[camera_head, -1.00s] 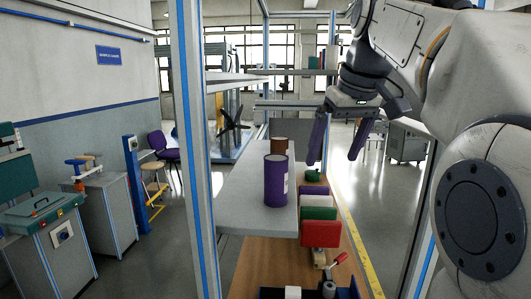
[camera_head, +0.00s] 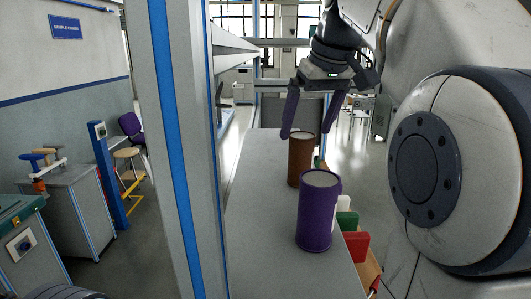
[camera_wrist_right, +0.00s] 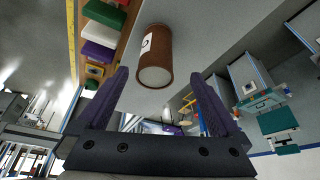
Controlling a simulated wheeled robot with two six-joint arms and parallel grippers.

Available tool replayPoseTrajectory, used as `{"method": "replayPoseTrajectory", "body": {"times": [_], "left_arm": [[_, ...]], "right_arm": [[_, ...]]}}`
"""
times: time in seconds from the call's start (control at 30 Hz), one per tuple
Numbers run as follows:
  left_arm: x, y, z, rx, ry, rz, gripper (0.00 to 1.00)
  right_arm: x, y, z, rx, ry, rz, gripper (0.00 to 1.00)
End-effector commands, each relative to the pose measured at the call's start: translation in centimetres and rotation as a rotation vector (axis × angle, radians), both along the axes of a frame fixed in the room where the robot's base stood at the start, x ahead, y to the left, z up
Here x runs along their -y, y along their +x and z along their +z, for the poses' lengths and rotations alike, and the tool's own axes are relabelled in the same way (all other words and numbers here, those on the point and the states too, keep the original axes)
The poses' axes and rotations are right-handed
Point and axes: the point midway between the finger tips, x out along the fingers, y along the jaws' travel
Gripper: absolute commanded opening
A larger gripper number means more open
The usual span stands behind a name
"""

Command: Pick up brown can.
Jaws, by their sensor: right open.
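The brown can (camera_head: 301,160) stands upright on the grey shelf (camera_head: 258,215), behind the purple can (camera_head: 318,212). My right gripper (camera_head: 308,136) is open with purple fingers. No contact with the fingers is visible. My left gripper is not in view.
A grey and blue post (camera_head: 175,150) rises left of the shelf. Red, green and white blocks (camera_head: 350,230) sit in a row right of the shelf, partly hidden. The shelf's left half is clear.

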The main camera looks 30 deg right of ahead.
Motion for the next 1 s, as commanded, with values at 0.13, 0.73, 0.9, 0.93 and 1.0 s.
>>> {"method": "replayPoseTrajectory", "body": {"times": [0.13, 0.73, 0.9, 0.93, 1.0], "left_arm": [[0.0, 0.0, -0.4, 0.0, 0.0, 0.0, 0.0], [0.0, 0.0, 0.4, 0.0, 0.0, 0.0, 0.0], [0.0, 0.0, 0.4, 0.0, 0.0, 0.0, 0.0], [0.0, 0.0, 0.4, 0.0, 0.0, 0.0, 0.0], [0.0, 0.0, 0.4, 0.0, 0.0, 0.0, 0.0]], "right_arm": [[0.2, 0.7, -2.3, -0.004, 0.002, -0.002, 1.0], [0.5, 4.0, -8.5, -0.003, 0.001, 0.003, 1.0], [0.5, 4.3, -9.1, -0.001, 0.0, 0.002, 1.0], [0.5, 4.3, -9.0, -0.001, 0.0, 0.002, 1.0], [0.6, 4.3, -9.0, -0.001, 0.0, 0.002, 1.0]]}}
